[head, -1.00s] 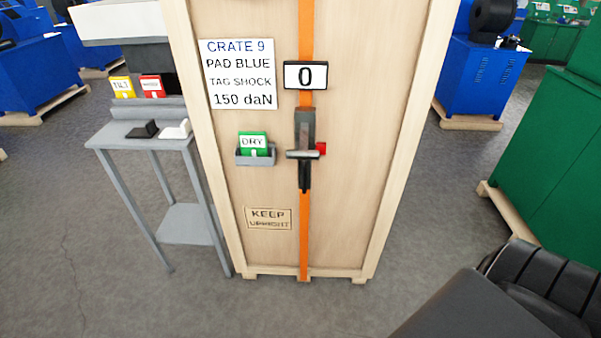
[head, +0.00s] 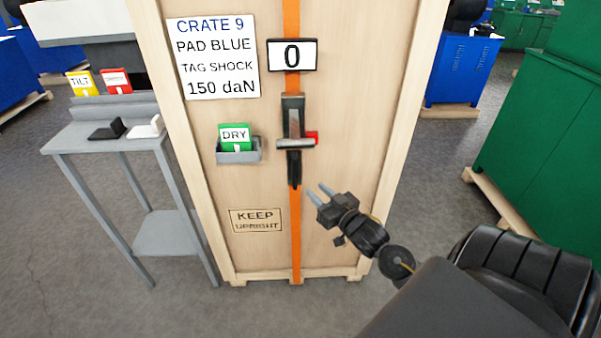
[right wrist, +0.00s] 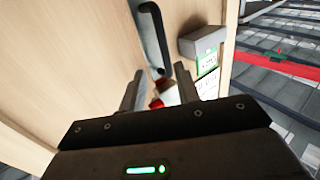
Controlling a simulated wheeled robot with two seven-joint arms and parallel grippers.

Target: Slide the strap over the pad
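An orange strap (head: 295,222) runs straight down the front of the wooden crate (head: 348,120). A dark tensioner with a crossbar and red knob (head: 294,120) sits on the strap, below a display reading 0 (head: 292,54). No blue pad can be made out; part of the strap is hidden behind the tensioner and display. My right gripper (head: 317,188) is right of and below the tensioner, apart from the strap, its fingers spread and empty. In the right wrist view the open fingers (right wrist: 160,72) point towards a dark handle (right wrist: 153,38). My left gripper is out of view.
A sign (head: 213,58) reads CRATE 9, PAD BLUE, TAG SHOCK, 150 daN. A grey holder (head: 240,156) carries a green DRY tag (head: 235,134). A grey side table (head: 80,140) at left bears a black piece (head: 107,129) and a white piece (head: 149,127). A green cabinet (head: 550,140) stands right.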

